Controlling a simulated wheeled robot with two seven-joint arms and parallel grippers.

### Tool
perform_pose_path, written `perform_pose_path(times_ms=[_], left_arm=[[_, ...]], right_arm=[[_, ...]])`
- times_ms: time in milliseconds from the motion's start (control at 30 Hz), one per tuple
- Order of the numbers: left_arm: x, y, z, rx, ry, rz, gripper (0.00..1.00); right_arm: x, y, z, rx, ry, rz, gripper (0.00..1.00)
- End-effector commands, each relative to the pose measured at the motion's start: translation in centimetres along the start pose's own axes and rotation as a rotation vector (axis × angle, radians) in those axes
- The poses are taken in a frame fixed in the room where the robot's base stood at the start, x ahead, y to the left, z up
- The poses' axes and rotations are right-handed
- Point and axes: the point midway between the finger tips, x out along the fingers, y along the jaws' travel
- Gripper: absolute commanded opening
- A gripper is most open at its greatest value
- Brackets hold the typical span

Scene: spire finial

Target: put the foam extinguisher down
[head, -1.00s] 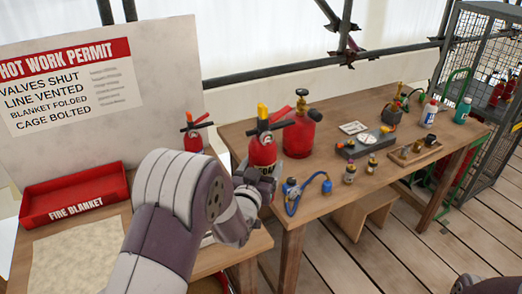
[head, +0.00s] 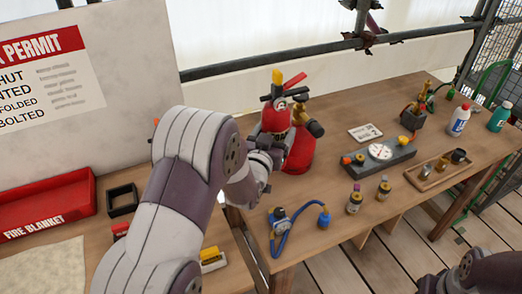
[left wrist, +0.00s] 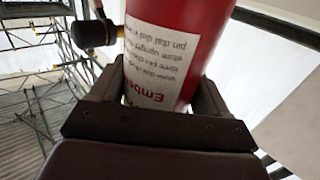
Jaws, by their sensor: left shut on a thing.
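The foam extinguisher (head: 277,118) is red with a yellow top and a black and red handle. It stands roughly upright at the left end of the right-hand workbench (head: 350,225). My left gripper (head: 261,168) is shut on its body. In the left wrist view my left gripper (left wrist: 158,95) has a finger on each side of the red body (left wrist: 178,45), which bears a pale printed label. My arm hides the extinguisher's lower part, so I cannot tell whether its base touches the bench. My right arm shows at the lower right; its gripper is not in view.
A red gas bottle (head: 301,152) with a brass valve stands close behind the extinguisher. A blue hose with a gauge (head: 284,232), small jars (head: 354,202) and a grey device (head: 378,156) lie to the right. A fire blanket tray (head: 45,205) is on the left table.

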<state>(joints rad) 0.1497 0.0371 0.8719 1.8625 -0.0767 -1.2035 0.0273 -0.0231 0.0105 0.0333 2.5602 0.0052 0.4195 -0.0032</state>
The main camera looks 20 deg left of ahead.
Motion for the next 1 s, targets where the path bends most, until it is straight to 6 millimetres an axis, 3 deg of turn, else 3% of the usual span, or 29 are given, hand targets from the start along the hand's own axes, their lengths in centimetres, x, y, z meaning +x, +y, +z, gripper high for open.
perform_pose_path(times_ms=[400,500,633,867,1000], left_arm=[[3.1,-8.3,5.0,0.000,0.006,-0.005,0.00],[3.6,-9.6,5.8,0.001,0.007,-0.003,0.00],[3.9,-10.3,6.5,0.001,0.006,-0.001,0.00],[3.9,-10.2,10.0,0.000,0.005,0.000,0.00],[3.9,-10.2,10.3,0.002,0.008,0.000,0.00]], right_arm=[[-0.5,0.0,-0.1,0.000,0.000,0.000,0.45],[-0.5,0.0,-0.1,0.000,0.000,0.000,0.45],[-0.5,0.0,-0.1,0.000,0.000,0.000,0.45],[-0.6,0.0,-0.1,0.000,0.000,0.000,0.45],[-0.6,0.0,-0.1,0.000,0.000,0.000,0.45]])
